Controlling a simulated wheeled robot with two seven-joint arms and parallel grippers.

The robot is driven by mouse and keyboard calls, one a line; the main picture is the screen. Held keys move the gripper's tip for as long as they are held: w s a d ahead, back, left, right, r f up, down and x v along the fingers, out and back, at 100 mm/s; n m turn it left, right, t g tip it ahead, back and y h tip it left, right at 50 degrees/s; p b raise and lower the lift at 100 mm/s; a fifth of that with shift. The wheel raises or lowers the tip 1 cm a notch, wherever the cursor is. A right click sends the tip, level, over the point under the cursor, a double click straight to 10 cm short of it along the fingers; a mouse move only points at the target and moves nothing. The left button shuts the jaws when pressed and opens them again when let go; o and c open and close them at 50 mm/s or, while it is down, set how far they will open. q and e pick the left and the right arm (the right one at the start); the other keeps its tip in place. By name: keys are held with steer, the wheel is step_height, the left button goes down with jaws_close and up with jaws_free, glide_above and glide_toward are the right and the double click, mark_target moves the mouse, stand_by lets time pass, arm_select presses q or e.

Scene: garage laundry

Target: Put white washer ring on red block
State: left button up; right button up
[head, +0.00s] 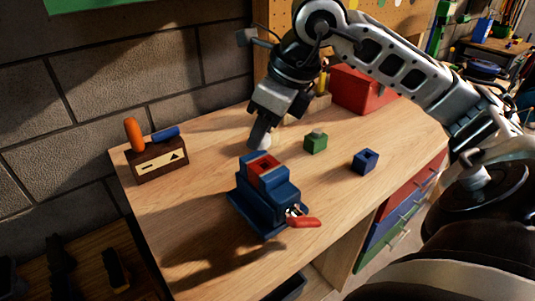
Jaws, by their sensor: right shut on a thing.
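The red block (263,166) sits in the top of a blue vise (262,199) on the wooden workbench, with a dark square opening in its upper face. My right gripper (261,135) comes down from above, just behind the red block and apart from it. It is shut on a small pale thing (265,144), which looks like the white washer ring; the fingers hide much of it. I cannot tell its exact height above the bench. My left gripper is not in view.
A green block (316,144) with a small grey piece on top and a blue block (365,161) with a hole stand to the right. A tool holder (160,164) is at the left, a red box (362,90) at the back. The bench's front left is clear.

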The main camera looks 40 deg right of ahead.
mark_target(268, 137)
steer(key=d+f, duration=0.1)
steer(key=w+d+f, duration=0.1)
steer(key=shift+f+b, duration=0.3)
steer(key=shift+f, duration=0.1)
steer(key=shift+w+d+f, duration=0.25)
steer(key=shift+d+f, duration=0.05)
steer(key=shift+f, duration=0.15)
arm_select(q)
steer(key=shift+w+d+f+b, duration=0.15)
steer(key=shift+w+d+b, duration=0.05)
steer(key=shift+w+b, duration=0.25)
arm_select(e)
steer(key=shift+f, duration=1.5)
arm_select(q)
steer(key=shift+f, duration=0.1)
arm_select(e)
steer(key=shift+f+b, duration=0.25)
steer(key=shift+b, duration=0.05)
steer(key=o, duration=0.9)
steer(key=shift+r, duration=0.1)
steer(key=shift+r, duration=0.1)
